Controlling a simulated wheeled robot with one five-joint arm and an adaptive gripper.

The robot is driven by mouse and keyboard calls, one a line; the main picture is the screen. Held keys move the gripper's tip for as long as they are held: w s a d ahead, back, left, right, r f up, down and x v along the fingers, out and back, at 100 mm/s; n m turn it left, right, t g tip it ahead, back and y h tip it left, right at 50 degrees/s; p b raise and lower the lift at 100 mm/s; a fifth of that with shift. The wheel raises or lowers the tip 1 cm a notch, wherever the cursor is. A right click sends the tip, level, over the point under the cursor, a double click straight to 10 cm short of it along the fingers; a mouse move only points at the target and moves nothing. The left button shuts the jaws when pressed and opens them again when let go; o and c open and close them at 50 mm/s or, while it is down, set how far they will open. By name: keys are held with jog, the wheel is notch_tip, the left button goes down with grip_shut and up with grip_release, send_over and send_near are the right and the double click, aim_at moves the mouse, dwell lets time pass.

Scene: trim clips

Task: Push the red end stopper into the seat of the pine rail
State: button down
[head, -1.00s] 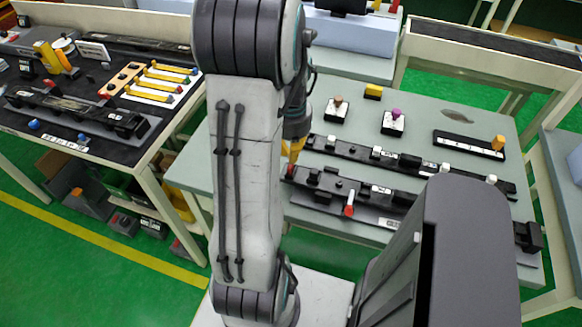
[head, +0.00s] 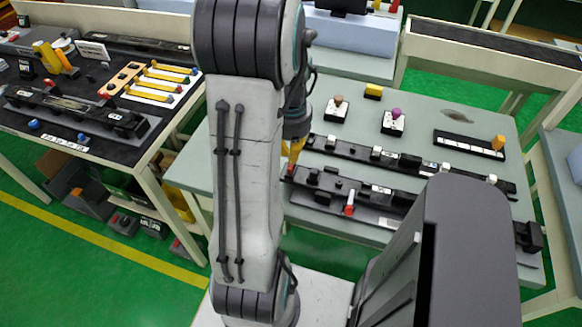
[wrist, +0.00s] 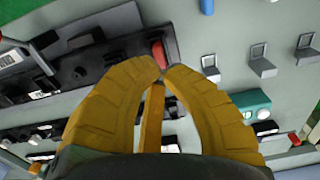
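My gripper (wrist: 163,72) has its yellow fingers brought together at the tips, with nothing visible held between them. A small red piece, apparently the red end stopper (wrist: 158,52), lies just beyond the fingertips in the wrist view. It sits at the end of a dark rail (wrist: 112,52). In the head view my gripper (head: 294,160) points down over the left end of the front rail (head: 325,187). The red there is largely hidden by the fingertips. Whether they touch the stopper, and how deep it sits, I cannot tell. No rail here looks plainly pine-coloured.
A second dark rail (head: 345,150) runs behind the front one. Small blocks with yellow (head: 373,90) and purple (head: 396,113) tops stand farther back. The grey-green table (head: 440,105) has clear room between them.

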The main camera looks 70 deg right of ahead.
aim_at(291, 165)
jog(key=shift+f+b, duration=1.4)
jog(key=shift+f, duration=0.25)
dwell(1.4)
jog(key=shift+r, duration=0.15)
dwell(0.3)
jog(key=shift+r+p, duration=2.85)
jog(key=shift+r, duration=0.6)
